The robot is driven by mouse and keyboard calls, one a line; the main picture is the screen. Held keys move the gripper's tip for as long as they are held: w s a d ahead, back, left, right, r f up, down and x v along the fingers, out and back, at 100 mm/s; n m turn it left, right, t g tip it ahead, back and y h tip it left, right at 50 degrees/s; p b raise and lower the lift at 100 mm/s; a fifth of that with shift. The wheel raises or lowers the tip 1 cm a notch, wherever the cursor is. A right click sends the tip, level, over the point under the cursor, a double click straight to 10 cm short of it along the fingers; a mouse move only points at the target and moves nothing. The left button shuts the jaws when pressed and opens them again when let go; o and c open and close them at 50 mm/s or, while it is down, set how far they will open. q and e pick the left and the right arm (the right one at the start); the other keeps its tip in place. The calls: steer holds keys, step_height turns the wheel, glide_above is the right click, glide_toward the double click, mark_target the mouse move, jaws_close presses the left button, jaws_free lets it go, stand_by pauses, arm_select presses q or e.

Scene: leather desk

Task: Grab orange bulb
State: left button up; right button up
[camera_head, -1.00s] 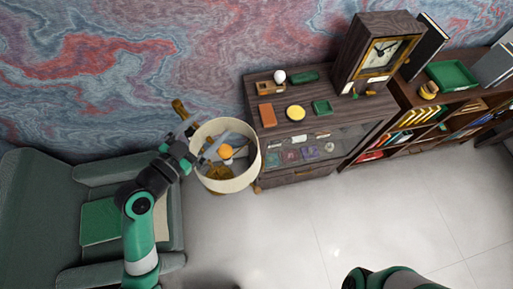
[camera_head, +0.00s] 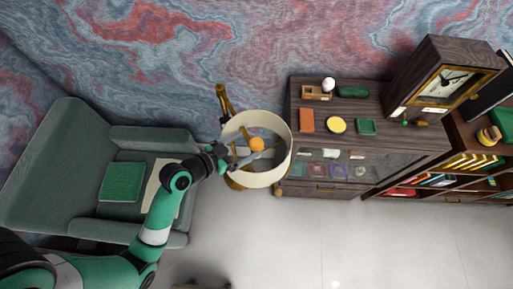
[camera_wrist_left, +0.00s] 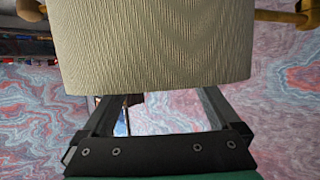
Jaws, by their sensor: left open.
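The orange bulb (camera_head: 257,144) is inside the round cream lampshade (camera_head: 281,168) of a floor lamp, seen from above through its open top. My left gripper (camera_head: 249,146) reaches in from the left, and its open fingers are inside the shade's outline, close beside the bulb. I cannot tell whether they touch it. In the left wrist view, the ribbed shade (camera_wrist_left: 160,45) fills the upper middle and hides the bulb. The two spread fingers of my left gripper (camera_wrist_left: 160,100) run up behind the shade's edge. My right gripper is not in view.
A wooden lamp leg (camera_head: 222,98) stands behind the shade. A dark wooden cabinet (camera_head: 378,110) with small objects and a clock (camera_head: 446,85) is close on the right. A grey-green armchair (camera_head: 75,165) with a green cushion (camera_head: 121,182) is on the left. The pale floor in front is clear.

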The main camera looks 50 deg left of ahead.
mark_target(253, 143)
arm_select(q)
steer(key=shift+w, duration=0.2)
steer(key=x, duration=0.5)
steer(key=shift+d+p, duration=0.2)
steer(key=shift+p, duration=0.2)
steer(key=shift+f, duration=0.1)
steer(key=shift+c, duration=0.2)
steer(key=c, duration=1.4)
